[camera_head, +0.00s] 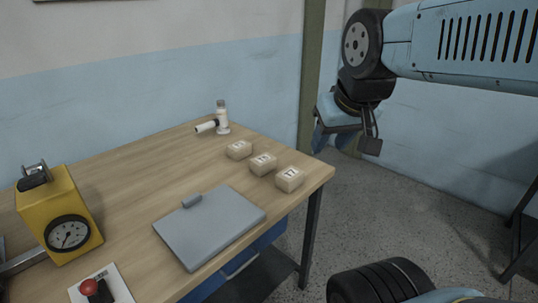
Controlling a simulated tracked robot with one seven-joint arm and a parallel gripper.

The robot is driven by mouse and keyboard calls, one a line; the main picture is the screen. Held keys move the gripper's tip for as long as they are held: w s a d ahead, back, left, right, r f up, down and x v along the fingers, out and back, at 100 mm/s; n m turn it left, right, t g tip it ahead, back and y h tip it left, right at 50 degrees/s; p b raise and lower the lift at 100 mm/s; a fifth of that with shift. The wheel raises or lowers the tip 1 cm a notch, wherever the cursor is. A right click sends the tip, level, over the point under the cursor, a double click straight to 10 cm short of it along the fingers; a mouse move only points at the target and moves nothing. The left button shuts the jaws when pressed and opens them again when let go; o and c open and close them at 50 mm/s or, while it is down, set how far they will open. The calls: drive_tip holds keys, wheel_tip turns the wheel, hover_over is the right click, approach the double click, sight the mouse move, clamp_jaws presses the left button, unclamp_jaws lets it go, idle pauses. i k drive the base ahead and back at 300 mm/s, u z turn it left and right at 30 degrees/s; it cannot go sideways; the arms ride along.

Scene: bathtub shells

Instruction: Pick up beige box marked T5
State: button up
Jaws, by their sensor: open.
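Three small beige boxes stand in a slanting row near the table's right edge: a rear box (239,150), a middle box (263,164) and a front box (289,179). Each has a pale label on it, but the marks are too small for me to tell surely which one is T5. The boxes are apart from each other. My gripper (336,143) is open and empty. It hangs in the air to the right of the boxes in the picture, past the table's edge, and touches none of them.
The wooden table (150,165) also holds a grey flat case (210,228), a yellow gauge unit (62,215), a red-knobbed control (95,288), and a white bottle (222,118) with another white item beside it. A green post (312,70) stands behind. Grey floor (400,210) lies open at right.

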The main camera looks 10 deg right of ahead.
sight(264, 164)
drive_tip(key=k, duration=0.85)
drive_tip(key=u, duration=0.1)
drive_tip(key=i, duration=1.4)
drive_tip(key=z, duration=0.05)
